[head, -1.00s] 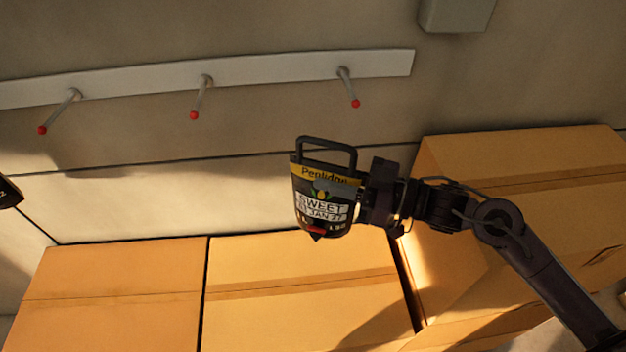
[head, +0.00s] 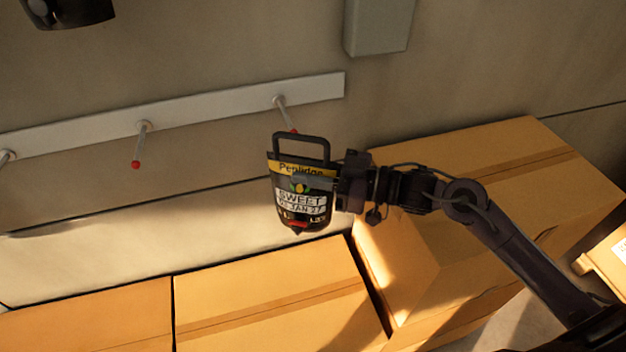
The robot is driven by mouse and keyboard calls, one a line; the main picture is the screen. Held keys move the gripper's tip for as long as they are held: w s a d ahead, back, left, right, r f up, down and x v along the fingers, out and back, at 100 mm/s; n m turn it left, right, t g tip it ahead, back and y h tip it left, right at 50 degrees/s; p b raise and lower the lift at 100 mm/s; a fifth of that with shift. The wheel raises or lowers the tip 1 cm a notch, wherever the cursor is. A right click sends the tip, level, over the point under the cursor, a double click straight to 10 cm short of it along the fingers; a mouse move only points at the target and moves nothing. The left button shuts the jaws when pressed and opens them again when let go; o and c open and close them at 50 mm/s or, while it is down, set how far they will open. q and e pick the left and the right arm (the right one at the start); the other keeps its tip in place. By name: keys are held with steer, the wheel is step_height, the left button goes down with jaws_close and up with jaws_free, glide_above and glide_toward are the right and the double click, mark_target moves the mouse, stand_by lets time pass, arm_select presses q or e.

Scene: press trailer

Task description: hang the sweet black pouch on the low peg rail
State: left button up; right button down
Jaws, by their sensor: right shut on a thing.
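The black pouch (head: 303,207) has a yellow band, a white label reading SWEET and a black loop handle on top. My right gripper (head: 322,184) is shut on the pouch from the right side and holds it in the air, roughly upright. The low peg rail (head: 205,107) is a pale strip on the wall with red-tipped pegs. The right peg (head: 284,112) shows just above the pouch's handle, its red tip close to the handle's top in the picture. The middle peg (head: 139,146) is bare. I cannot tell the depth gap between handle and peg. My left gripper is not clearly in view.
Large cardboard boxes (head: 275,306) stand below the rail, with a taller box (head: 470,190) at the right under my right arm. A grey box (head: 378,24) is fixed to the wall above the rail's right end. A dark object (head: 68,10) shows at top left.

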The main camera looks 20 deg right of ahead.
steer(key=shift+w+b, duration=0.4)
steer(key=shift+w, duration=0.55)
steer(key=shift+r, duration=0.1)
steer(key=shift+w, duration=0.35)
steer(key=w+b, duration=0.1)
steer(key=w, duration=0.4)
steer(key=shift+w, duration=0.15)
stand_by(0.4)
steer(key=shift+r, duration=0.1)
stand_by(0.4)
